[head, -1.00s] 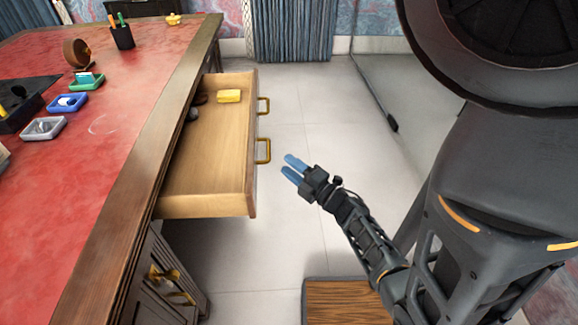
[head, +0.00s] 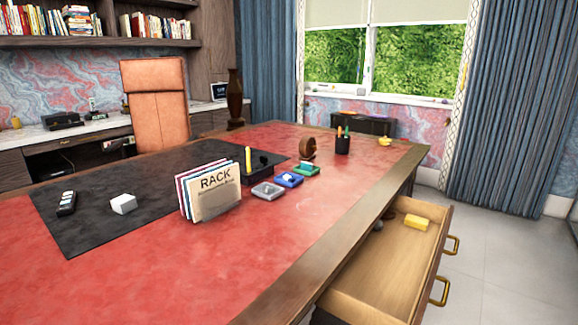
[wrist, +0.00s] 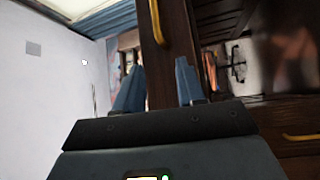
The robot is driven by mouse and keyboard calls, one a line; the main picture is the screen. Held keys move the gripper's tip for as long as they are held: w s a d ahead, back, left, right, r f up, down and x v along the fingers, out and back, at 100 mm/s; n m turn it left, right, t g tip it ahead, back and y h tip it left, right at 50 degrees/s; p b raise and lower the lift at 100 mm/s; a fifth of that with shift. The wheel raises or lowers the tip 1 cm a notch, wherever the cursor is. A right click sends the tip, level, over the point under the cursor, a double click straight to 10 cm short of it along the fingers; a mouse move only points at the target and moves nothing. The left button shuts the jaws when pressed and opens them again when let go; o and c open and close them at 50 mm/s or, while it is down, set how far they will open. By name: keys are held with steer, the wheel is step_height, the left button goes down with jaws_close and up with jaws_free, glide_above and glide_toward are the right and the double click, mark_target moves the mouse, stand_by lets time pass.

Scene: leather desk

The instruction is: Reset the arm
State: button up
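My gripper (wrist: 160,68) shows in the wrist view with its two blue fingers apart and nothing between them. A dark wooden front with a brass handle (wrist: 161,22) is seen beyond the fingers, apart from them. My arm is out of the head view. The pulled-out desk drawer (head: 377,283) is at the lower right of the head view, with a yellow block (head: 416,223) inside near its far end. A dark item lies beside the block, partly hidden.
The desk (head: 330,232) bears a RACK file holder (head: 214,192), small coloured trays (head: 288,180), a pen cup (head: 342,146), a white cube (head: 123,204) and a remote (head: 66,203). An orange chair (head: 157,103) stands behind. Floor (head: 500,265) right of the drawer is clear.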

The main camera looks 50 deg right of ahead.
steer(key=w+a+r+m+t+y+p, duration=0.1)
steer(key=w+a+r+y, duration=0.15)
steer(key=a, duration=0.45)
steer(key=w+a+r+m+y, duration=0.1)
steer(key=a+r+y, duration=0.1)
steer(key=a+r, duration=0.35)
steer(key=w+a+r+m+t+y+p, duration=0.1)
steer(key=a+y, duration=0.1)
steer(key=a, duration=0.7)
steer(key=s+a+r+m+g+y, duration=0.1)
steer(key=s+a+r+m+y, duration=0.1)
steer(key=a+r, duration=0.5)
steer(key=s+a+r+m+g+y+p, duration=0.1)
steer(key=s+a+r+m+y, duration=0.1)
steer(key=a+r, duration=0.4)
steer(key=a+m+y, duration=0.1)
steer(key=a+y, duration=0.1)
steer(key=a, duration=0.2)
steer(key=shift+s+r, duration=0.3)
steer(key=shift+r, duration=0.05)
steer(key=shift+d, duration=0.15)
